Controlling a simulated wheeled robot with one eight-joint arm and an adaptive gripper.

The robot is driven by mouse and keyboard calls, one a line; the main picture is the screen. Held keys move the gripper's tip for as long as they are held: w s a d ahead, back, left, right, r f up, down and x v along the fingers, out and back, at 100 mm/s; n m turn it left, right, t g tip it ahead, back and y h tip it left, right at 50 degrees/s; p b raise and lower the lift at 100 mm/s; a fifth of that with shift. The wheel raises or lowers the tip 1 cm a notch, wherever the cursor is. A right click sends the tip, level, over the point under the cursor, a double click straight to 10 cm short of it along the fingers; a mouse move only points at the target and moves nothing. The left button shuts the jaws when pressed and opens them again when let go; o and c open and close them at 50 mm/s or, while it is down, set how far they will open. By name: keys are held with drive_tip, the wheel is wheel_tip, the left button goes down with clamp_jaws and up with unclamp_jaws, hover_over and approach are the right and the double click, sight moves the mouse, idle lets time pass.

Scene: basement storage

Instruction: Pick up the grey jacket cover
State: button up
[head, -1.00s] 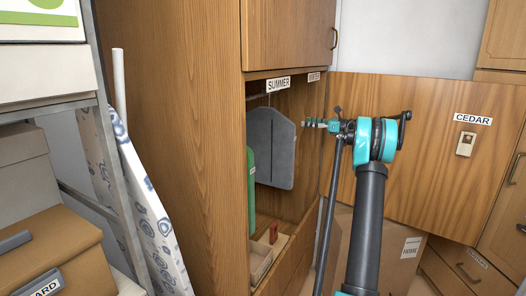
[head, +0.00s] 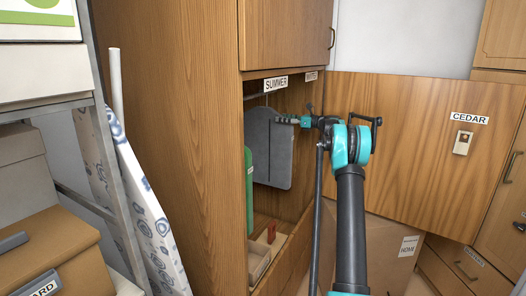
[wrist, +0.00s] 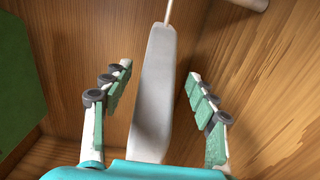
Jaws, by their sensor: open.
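The grey jacket cover (head: 270,150) hangs from a thin hanger inside the open wardrobe, under the SUMMER label. In the wrist view its narrow edge (wrist: 156,85) stands between my two fingers. My gripper (head: 285,120) is at the cover's upper right in the head view. In the wrist view my gripper (wrist: 158,98) is open, with one finger on each side of the cover and a visible gap on both sides. The lower end of the cover is hidden behind the gripper's teal body there.
A green garment cover (head: 249,185) hangs to the left, and its green surface also shows in the wrist view (wrist: 25,80). A wooden tray (head: 259,262) with a red item (head: 271,233) lies below. The open CEDAR door (head: 420,150) stands at right.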

sight(275, 116)
drive_tip(key=shift+x, duration=2.45)
drive_tip(key=shift+s+a+r, duration=0.1)
clamp_jaws()
